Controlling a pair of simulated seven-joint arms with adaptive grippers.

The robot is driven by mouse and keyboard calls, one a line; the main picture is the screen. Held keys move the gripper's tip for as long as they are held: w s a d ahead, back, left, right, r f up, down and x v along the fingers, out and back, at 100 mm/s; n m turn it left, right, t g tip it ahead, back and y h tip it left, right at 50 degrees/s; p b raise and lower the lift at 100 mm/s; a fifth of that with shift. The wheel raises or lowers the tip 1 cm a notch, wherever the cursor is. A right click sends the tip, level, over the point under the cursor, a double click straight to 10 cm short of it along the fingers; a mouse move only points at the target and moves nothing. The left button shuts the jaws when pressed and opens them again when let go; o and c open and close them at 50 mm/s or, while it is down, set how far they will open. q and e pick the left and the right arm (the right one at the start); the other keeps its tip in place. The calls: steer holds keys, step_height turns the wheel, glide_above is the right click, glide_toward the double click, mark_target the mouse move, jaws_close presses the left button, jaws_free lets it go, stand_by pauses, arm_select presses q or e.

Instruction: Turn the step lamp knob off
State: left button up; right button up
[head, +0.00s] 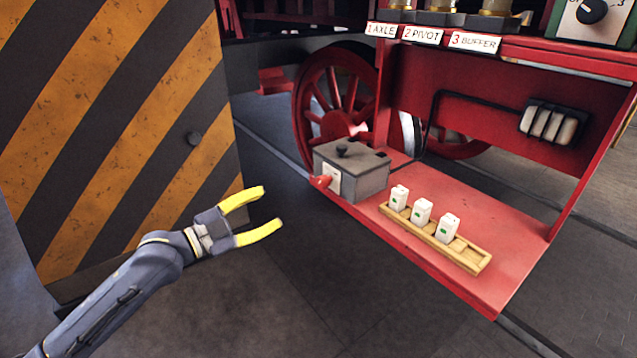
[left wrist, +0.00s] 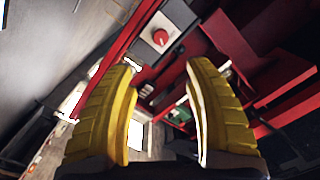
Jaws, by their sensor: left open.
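The step lamp knob is a red knob (head: 321,181) on the pale front plate of a grey box (head: 358,172). The box has a small black knob on its lid and sits at the left end of the red step (head: 495,225). In the left wrist view the red knob (left wrist: 160,37) shows on its white plate, above and beyond the fingertips. My left gripper (head: 271,206) has yellow fingers spread apart and empty. It is left of the red knob, a little lower in the picture, and not touching it. My right gripper is not in view.
A wooden rack (head: 470,262) with white green-marked blocks stands on the step, right of the box. A striped panel (head: 120,120) rises at left. A red wheel (head: 335,95) is behind the box. A dial panel (head: 592,18) is at upper right. Dark floor lies clear around the gripper.

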mark_target(319, 184)
arm_select(q)
steer(key=x, duration=1.7)
steer(key=shift+w+d, duration=0.1)
steer(key=shift+d, duration=0.05)
jaws_close()
